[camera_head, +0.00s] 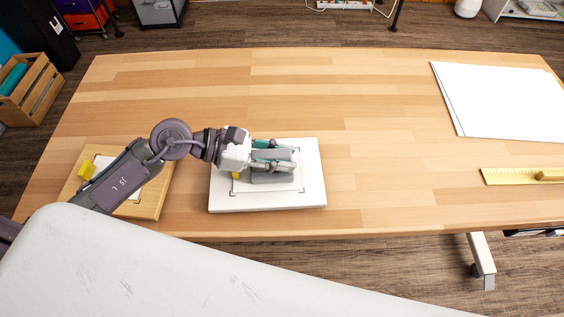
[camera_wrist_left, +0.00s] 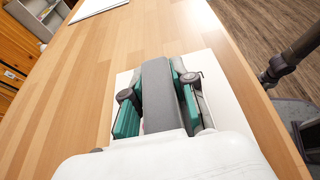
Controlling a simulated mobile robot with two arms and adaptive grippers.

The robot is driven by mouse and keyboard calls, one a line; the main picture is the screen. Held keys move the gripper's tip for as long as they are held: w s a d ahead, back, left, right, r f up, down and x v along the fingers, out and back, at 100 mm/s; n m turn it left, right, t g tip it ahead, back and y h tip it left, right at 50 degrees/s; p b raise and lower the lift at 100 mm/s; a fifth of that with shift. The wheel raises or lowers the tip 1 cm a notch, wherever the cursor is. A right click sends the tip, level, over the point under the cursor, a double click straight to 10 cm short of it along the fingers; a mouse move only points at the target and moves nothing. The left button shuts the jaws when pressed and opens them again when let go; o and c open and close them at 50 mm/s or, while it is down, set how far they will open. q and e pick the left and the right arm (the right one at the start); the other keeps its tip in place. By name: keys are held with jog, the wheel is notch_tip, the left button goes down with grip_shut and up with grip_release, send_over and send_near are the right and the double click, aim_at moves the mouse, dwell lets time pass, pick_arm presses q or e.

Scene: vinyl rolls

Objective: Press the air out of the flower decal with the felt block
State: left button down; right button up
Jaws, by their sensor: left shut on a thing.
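My left gripper (camera_head: 270,158) is over the white board (camera_head: 315,190) near the table's front edge. It is shut on the grey felt block (camera_head: 272,175). The wrist view shows the grey block (camera_wrist_left: 160,95) between the teal finger pads of my left gripper (camera_wrist_left: 158,105). The block is over the white sheet with dark corner marks on the board. I cannot tell if it touches the sheet. The flower decal is hidden under the block and gripper. A small yellow bit (camera_head: 236,175) shows at the sheet's left side. My right gripper is not in view.
A wooden board (camera_head: 152,205) with a white sheet and a yellow piece (camera_head: 87,170) lies at the left, partly under my arm. White sheets (camera_head: 500,100) lie at the back right. A yellow ruler (camera_head: 508,176) lies at the right. The table's middle is clear.

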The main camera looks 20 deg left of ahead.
pick_arm(q)
jog(key=shift+w+a+f+b, duration=0.1)
jog(key=shift+w+a+b, duration=0.15)
jog(key=shift+w, duration=0.3)
jog(key=shift+w+a+b, duration=0.15)
jog(key=shift+w+b, duration=0.1)
jog(key=shift+w, duration=0.25)
jog(key=shift+w+a, duration=0.15)
jog(key=shift+w, duration=0.25)
jog(key=shift+w+a+b, duration=0.1)
jog(key=shift+w+b, duration=0.25)
jog(key=shift+w, duration=0.05)
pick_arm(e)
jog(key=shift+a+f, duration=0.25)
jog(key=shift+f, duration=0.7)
pick_arm(q)
jog(key=shift+s+d, duration=0.3)
jog(key=shift+s, duration=0.55)
jog(key=shift+s+d, duration=0.25)
jog(key=shift+s, duration=0.55)
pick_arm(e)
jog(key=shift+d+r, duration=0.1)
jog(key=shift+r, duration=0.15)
pick_arm(q)
jog(key=shift+p, duration=0.35)
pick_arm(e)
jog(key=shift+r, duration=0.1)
